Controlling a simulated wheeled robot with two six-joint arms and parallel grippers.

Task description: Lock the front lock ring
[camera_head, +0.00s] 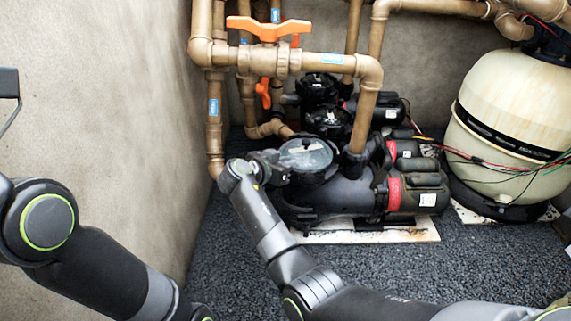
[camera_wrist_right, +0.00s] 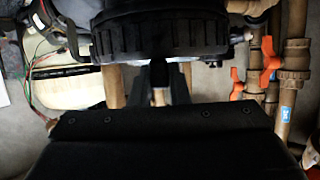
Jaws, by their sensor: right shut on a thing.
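The front pump's lock ring (camera_head: 318,176) is a black ring around a clear round lid (camera_head: 305,154) on top of the front black pump. My right gripper (camera_head: 270,168) is at the ring's left side, with its fingertips small and partly hidden in the head view. In the right wrist view the ribbed black ring (camera_wrist_right: 160,36) fills the top middle. The narrow fingers (camera_wrist_right: 159,78) are shut on a part at its near edge, and the exact contact is dark. My left arm shows at the lower left of the head view, but its gripper does not.
Brown pipes with an orange valve handle (camera_head: 268,28) stand above and behind the ring. More black pumps (camera_head: 328,120) sit behind. A cream filter tank (camera_head: 515,120) with loose wires is at the right. The gravel floor (camera_head: 400,265) in front is open.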

